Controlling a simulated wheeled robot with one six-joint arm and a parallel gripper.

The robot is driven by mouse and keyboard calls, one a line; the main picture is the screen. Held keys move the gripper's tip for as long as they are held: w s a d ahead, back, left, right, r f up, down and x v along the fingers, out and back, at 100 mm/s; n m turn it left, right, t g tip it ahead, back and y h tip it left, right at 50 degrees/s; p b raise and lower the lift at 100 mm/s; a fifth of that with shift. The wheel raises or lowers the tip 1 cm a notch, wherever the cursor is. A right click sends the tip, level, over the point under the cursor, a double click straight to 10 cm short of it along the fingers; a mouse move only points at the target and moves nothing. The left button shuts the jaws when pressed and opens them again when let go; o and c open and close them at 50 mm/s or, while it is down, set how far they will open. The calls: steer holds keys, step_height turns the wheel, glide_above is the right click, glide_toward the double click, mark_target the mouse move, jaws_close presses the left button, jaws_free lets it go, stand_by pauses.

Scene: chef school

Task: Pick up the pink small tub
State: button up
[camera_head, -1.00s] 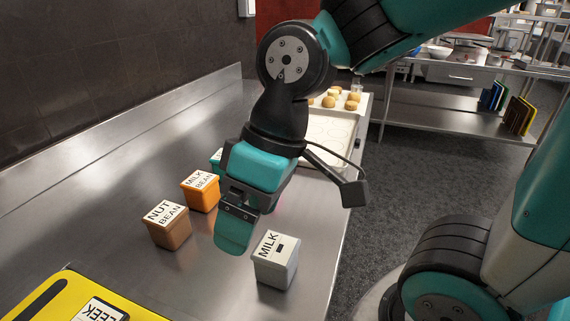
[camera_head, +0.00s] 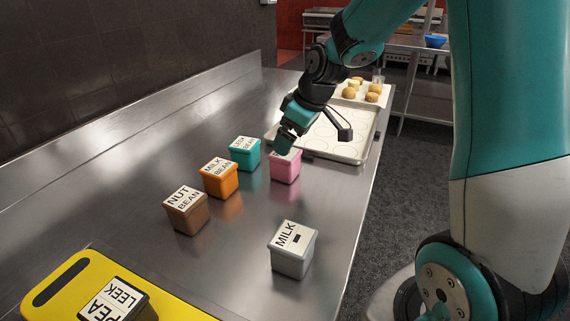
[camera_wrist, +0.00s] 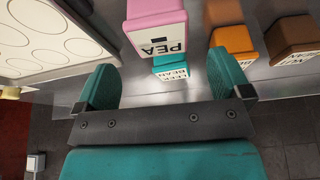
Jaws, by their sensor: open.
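The pink small tub (camera_head: 286,167) stands on the steel counter, its label partly hidden by my gripper in the head view. In the wrist view the pink tub (camera_wrist: 155,17) shows a white label reading PEA, just beyond and between my fingertips. My gripper (camera_head: 284,141) is above and at the far side of the tub. In the wrist view my gripper (camera_wrist: 165,82) has its two teal fingers spread wide with nothing between them. I cannot tell whether a finger touches the tub.
A teal tub (camera_head: 245,155), an orange tub (camera_head: 219,182) and a brown tub (camera_head: 187,215) stand left of the pink one. A grey MILK tub (camera_head: 292,255) stands nearer. A baking tray (camera_head: 351,151) lies behind. A yellow board (camera_head: 60,285) is front left.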

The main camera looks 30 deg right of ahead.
mark_target(283, 159)
steer(key=x, duration=0.7)
steer(key=shift+f+p, duration=0.35)
steer(key=shift+p, duration=0.05)
steer(key=shift+s, duration=0.1)
steer(key=shift+c, duration=0.4)
steer(key=c, duration=1)
